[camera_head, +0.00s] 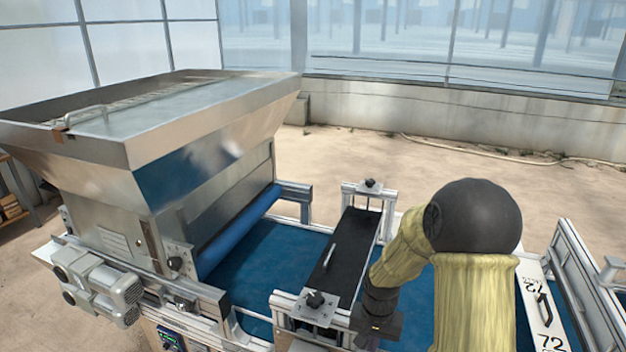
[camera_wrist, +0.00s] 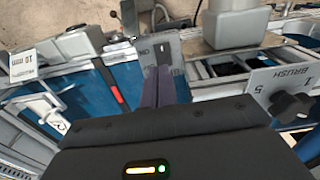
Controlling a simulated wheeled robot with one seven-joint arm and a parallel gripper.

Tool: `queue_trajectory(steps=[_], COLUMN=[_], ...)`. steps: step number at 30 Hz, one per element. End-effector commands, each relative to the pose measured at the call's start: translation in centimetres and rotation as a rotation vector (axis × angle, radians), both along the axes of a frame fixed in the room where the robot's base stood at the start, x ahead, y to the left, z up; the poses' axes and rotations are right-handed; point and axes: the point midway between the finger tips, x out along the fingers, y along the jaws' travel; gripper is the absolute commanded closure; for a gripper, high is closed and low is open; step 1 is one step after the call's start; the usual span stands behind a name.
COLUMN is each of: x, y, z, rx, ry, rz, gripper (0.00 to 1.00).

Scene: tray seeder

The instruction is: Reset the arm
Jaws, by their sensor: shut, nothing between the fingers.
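My arm (camera_head: 470,290), in a yellow sleeve with a black rounded joint, rises at the lower right of the head view and bends down to the left. Its dark wrist (camera_head: 380,302) is beside the right end of the black crossbar plate over the blue bed. My gripper (camera_wrist: 160,78) shows in the wrist view as two dark purple-grey fingers lying together, shut and empty. They point at a grey panel with a small dark slot. I cannot tell whether the fingertips touch it. In the head view the fingers are mostly hidden.
A steel hopper (camera_head: 215,125) fills the left, above a blue roller (camera_head: 240,232). The black crossbar plate (camera_head: 345,255) has a handle and knobs. A white plate marked 72 (camera_head: 540,310) stands right of my arm. A panel marked BRUSH (camera_wrist: 285,85) is at the wrist view's right.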

Motion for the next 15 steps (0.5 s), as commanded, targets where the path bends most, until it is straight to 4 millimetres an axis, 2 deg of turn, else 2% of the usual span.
queue_trajectory(steps=[9,15], x=[-4.9,-8.7], y=[-0.1,-0.1], z=[4.2,6.2], rx=[-0.025,-0.034], ry=[-0.088,-0.150], rz=[0.158,0.258], gripper=[1.00,1.00])
